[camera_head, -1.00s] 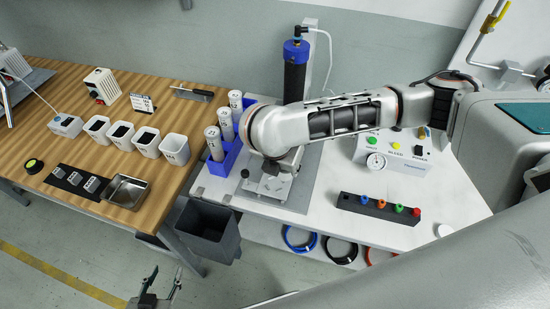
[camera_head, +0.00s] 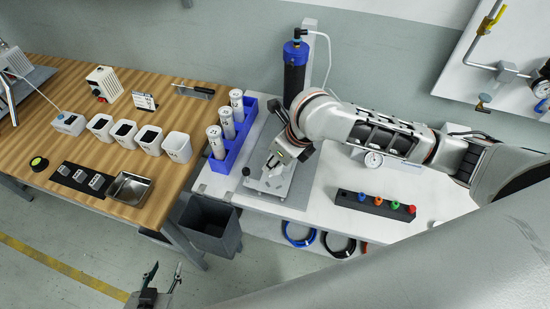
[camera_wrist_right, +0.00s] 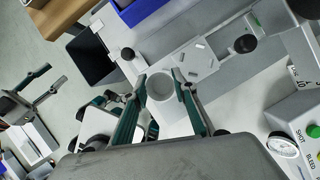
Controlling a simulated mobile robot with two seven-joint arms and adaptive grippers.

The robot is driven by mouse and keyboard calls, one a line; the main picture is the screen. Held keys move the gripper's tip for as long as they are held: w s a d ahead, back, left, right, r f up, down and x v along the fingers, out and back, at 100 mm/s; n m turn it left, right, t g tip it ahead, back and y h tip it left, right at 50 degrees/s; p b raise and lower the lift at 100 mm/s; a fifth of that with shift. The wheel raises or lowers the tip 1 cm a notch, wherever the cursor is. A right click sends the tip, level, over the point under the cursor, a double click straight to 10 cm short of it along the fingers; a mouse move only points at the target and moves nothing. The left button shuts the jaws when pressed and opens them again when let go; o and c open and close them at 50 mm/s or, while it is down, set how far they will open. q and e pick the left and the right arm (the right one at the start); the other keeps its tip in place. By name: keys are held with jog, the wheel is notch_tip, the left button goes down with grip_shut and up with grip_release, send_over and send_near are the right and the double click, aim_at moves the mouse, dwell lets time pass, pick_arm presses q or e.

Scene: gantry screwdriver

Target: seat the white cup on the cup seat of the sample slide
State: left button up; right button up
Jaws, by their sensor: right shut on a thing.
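My right gripper (camera_wrist_right: 158,82) is shut on the white cup (camera_wrist_right: 160,90), whose round open rim shows between its two green-edged fingers in the right wrist view. In the head view this gripper (camera_head: 273,162) is over the light plate of the sample slide (camera_head: 268,186); the cup is not clear there. The slide's plate (camera_wrist_right: 198,58) lies just beyond the fingertips in the wrist view. I cannot tell whether the cup touches the slide, and the cup seat cannot be made out. My left gripper (camera_head: 152,284) is open and empty, low at the front.
A blue rack (camera_head: 232,146) with white tubes stands left of the slide. A grey bin (camera_head: 212,226) is in front. A dark strip with coloured knobs (camera_head: 375,205) lies to the right. White containers (camera_head: 150,139) and a metal tray (camera_head: 129,187) stand on the wooden table.

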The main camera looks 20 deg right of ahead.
jog(key=shift+f, duration=0.15)
jog(key=shift+f, duration=2.45)
jog(key=shift+f, duration=0.5)
dwell(0.6)
jog(key=shift+f, duration=0.15)
jog(key=o, duration=0.8)
jog(key=shift+o, duration=0.2)
jog(key=v, duration=1.2)
